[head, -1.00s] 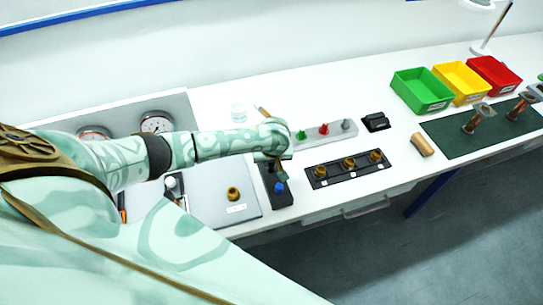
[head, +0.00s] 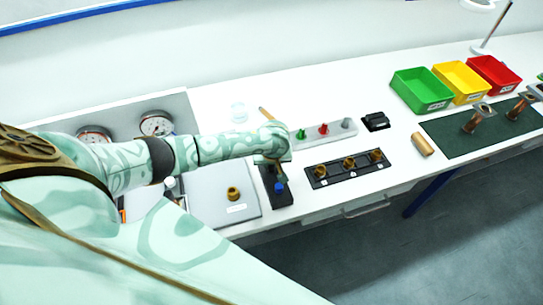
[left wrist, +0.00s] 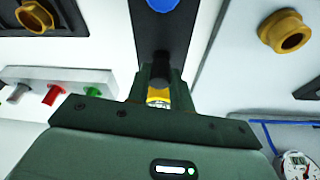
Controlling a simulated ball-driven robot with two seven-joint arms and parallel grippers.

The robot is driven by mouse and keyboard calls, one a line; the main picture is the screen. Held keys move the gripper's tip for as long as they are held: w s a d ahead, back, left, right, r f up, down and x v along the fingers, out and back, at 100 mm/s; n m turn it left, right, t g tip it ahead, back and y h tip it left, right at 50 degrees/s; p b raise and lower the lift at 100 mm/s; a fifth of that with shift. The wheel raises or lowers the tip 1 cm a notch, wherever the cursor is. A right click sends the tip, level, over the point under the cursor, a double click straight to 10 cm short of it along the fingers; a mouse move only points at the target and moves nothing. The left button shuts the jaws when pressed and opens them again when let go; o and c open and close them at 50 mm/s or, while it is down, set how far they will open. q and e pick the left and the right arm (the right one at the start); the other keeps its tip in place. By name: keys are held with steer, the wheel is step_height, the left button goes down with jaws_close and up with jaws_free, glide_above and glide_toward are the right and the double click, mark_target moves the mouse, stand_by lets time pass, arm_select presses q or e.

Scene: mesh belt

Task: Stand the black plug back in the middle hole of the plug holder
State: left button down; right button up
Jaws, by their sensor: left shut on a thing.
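The plug holder (head: 284,200) is a narrow black block near the bench's front edge. A blue plug (head: 279,187) stands in its near end and also shows at the top of the left wrist view (left wrist: 163,4). My left gripper (head: 277,170) is over the holder, behind the blue plug. In the left wrist view its fingers are shut on the black plug (left wrist: 160,70), which lines up with the holder's long axis. A yellow piece (left wrist: 158,96) shows just below the black plug. The middle hole is hidden; I cannot tell whether the plug is in it. My right gripper is out of view.
A grey plate with a brass fitting (head: 233,194) lies left of the holder. A black strip with three brass fittings (head: 348,163) lies right. Behind is a pale rack with green, red and grey pegs (head: 323,130). Coloured bins (head: 422,92) stand further right.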

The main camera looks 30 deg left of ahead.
arm_select(q)
steer(key=shift+f, duration=0.75)
steer(key=c, duration=1.1)
jaws_free()
steer(key=shift+c, duration=0.2)
steer(key=p+v, duration=0.6)
steer(key=v, duration=1)
steer(key=shift+s, duration=0.15)
